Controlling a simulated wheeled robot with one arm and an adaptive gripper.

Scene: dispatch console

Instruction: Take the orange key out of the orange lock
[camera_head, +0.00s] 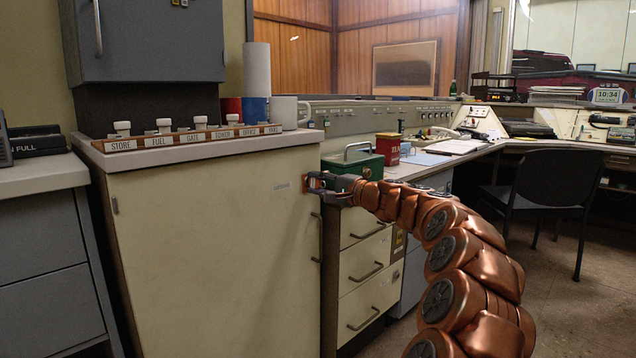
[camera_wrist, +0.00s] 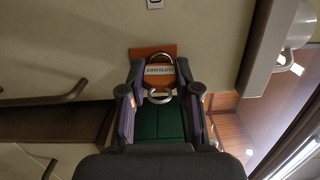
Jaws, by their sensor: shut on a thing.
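The orange lock (camera_wrist: 140,53) is a flat orange plate on the cream cabinet's face in the wrist view. The orange key (camera_wrist: 159,73) has a labelled orange head and a metal ring, and lies right up against the plate. My gripper (camera_wrist: 159,80) has a finger on each side of the key head and is shut on it. In the head view my gripper (camera_head: 309,183) is at the right edge of the cabinet front, and hides most of the key and lock. The key's shaft is hidden, so I cannot tell how deep it sits.
The cream cabinet (camera_head: 215,240) carries a labelled key rack (camera_head: 190,136) and mugs on top. A cabinet handle (camera_head: 316,238) is just below my gripper. A green cash box (camera_head: 352,164) and a red tin (camera_head: 387,149) stand behind it. Floor at right is open before a chair (camera_head: 545,180).

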